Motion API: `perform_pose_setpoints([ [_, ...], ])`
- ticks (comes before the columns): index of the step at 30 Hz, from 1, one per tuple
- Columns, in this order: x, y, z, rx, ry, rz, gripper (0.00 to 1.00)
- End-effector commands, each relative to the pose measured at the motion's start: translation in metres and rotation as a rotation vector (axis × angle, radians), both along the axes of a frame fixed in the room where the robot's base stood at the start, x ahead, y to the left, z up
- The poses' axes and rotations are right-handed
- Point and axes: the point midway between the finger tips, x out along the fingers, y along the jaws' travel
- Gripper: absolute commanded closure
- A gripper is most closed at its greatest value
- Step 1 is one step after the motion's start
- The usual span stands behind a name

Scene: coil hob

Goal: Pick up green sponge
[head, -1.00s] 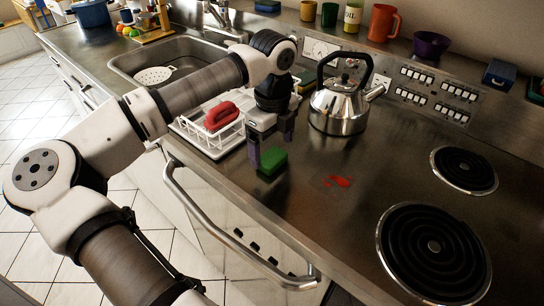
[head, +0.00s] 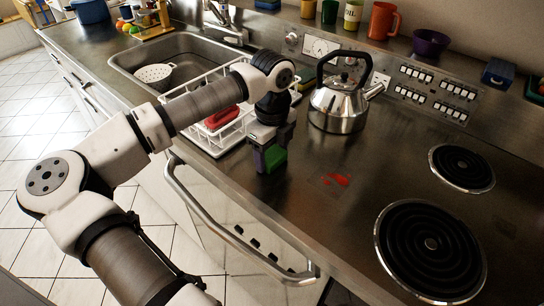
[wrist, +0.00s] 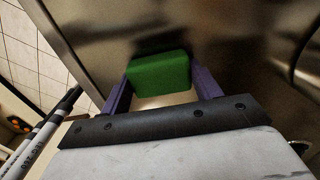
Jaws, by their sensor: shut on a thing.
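The green sponge (head: 275,158) is a small block near the front edge of the steel counter, left of a red stain. My gripper (head: 268,160) is over it with its purple fingers around it. In the wrist view the green sponge (wrist: 160,73) sits between the two fingers of my gripper (wrist: 162,88), one on each side, so it is shut on the sponge. I cannot tell whether the sponge touches the counter.
A steel kettle (head: 338,104) stands behind and right of my gripper. A white dish rack (head: 190,122) with a red item (head: 221,118) is to the left. Coil burners (head: 431,246) and a red stain (head: 336,180) lie to the right. A curved handle (head: 215,226) runs along the front.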

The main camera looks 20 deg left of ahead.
Motion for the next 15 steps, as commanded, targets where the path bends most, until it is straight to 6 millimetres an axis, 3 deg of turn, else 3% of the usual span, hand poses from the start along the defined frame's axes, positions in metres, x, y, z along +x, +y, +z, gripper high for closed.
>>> perform_pose_setpoints([
  [7,0.0,0.001,0.012,0.003,-0.001,0.001,0.62],
  [15,0.001,0.001,0.066,0.003,-0.002,0.001,0.62],
])
